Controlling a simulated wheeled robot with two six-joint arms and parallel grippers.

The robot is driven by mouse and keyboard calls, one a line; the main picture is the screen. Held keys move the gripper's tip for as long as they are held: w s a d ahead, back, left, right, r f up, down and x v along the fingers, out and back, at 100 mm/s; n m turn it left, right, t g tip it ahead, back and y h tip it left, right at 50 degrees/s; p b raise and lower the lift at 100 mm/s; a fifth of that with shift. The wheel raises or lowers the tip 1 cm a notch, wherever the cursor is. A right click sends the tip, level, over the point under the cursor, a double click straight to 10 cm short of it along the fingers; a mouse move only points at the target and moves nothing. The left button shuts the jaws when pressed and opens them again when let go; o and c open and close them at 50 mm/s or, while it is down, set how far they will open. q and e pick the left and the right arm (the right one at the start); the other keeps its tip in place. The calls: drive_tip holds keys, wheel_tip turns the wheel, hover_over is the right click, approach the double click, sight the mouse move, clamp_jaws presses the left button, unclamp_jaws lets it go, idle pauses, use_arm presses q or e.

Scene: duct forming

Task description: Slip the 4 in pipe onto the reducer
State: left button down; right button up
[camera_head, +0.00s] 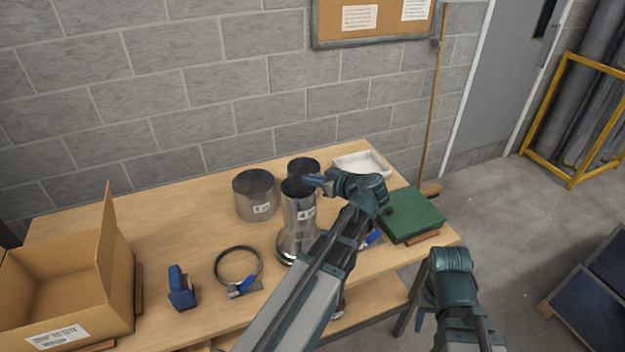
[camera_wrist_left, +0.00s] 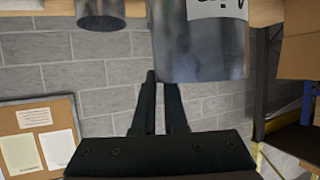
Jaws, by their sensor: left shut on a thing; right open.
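The 4 in pipe (camera_head: 298,222), a shiny metal tube with a white "4" label, stands upright. It also shows large in the left wrist view (camera_wrist_left: 200,45). My left gripper (camera_head: 316,181) is shut on the pipe's upper rim, reaching in from the right. In the left wrist view its fingers (camera_wrist_left: 160,95) meet the pipe's edge. The reducer (camera_head: 289,248) is the wider metal piece at the pipe's foot, partly hidden by my arm. I cannot tell whether the pipe is around its collar or only above it. My right gripper (camera_head: 455,283) is low at the right, away from the bench; its fingertips are hidden.
A wide labelled pipe (camera_head: 255,197) and another pipe (camera_head: 304,167) stand close behind. A ring clamp (camera_head: 238,265), a blue tool (camera_head: 181,290) and an open carton (camera_head: 60,285) lie left. A white tray (camera_head: 362,163) and green case (camera_head: 412,214) are right.

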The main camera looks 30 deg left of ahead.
use_arm(q)
drive_tip(key=shift+f+b, duration=1.7)
drive_tip(key=shift+f, duration=0.05)
idle(2.6)
drive_tip(key=c, duration=0.9)
unclamp_jaws()
drive_tip(key=p, duration=0.6)
approach(313, 188)
drive_tip(key=shift+v, duration=1.95)
drive_tip(key=shift+s+f, duration=0.1)
drive_tip(key=shift+f, duration=0.05)
drive_tip(key=s+d+f+m+g+h+b, duration=0.3)
drive_tip(key=s+d+f+m+h, duration=0.8)
drive_tip(key=s+d+f+m, duration=0.4)
drive_tip(key=d+f+m+g, duration=0.1)
drive_tip(key=m, duration=0.2)
drive_tip(key=shift+s+d, duration=0.15)
drive_tip(key=shift+s, duration=0.15)
